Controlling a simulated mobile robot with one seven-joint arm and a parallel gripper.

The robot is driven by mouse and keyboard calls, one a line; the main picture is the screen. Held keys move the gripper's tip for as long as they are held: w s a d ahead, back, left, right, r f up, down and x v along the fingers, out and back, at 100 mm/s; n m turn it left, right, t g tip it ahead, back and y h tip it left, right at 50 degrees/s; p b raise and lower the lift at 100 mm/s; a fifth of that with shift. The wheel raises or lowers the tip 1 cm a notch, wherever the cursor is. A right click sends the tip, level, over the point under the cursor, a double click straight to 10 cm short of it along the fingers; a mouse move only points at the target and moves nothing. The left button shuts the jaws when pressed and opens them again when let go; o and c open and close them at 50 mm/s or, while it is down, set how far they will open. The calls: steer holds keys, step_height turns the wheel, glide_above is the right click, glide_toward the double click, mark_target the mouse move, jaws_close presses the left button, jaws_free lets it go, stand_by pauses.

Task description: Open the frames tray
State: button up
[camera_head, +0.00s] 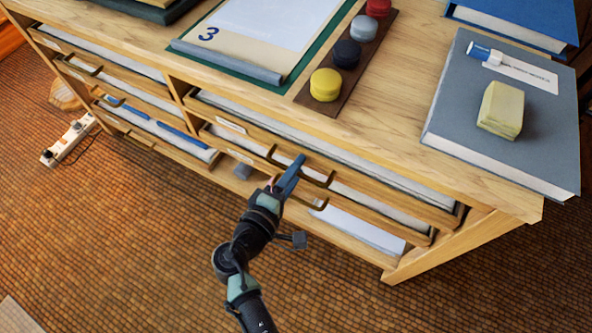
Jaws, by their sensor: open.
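A wooden cabinet (455,192) holds shallow trays in a left and a right column, with bronze bow handles and small white labels. I cannot read the labels, so I cannot tell which is the frames tray. My gripper (295,164) is at the front of the right column, by the handle (318,181) of an upper tray. Its blue-grey fingers overlap this handle in the picture, and I cannot tell whether they touch it. The gripper is open with nothing seen in it. My arm hides part of the lower right trays.
On top lie a clipboard (228,62) with paper, a dark strip (344,76) with several coloured discs, and a grey book (450,100) bearing an eraser-like block (500,110). A power strip (69,139) lies on the floor at left. The floor in front is mostly clear.

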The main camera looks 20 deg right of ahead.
steer(key=shift+w+d, duration=0.1)
jaws_close()
stand_by(1.4)
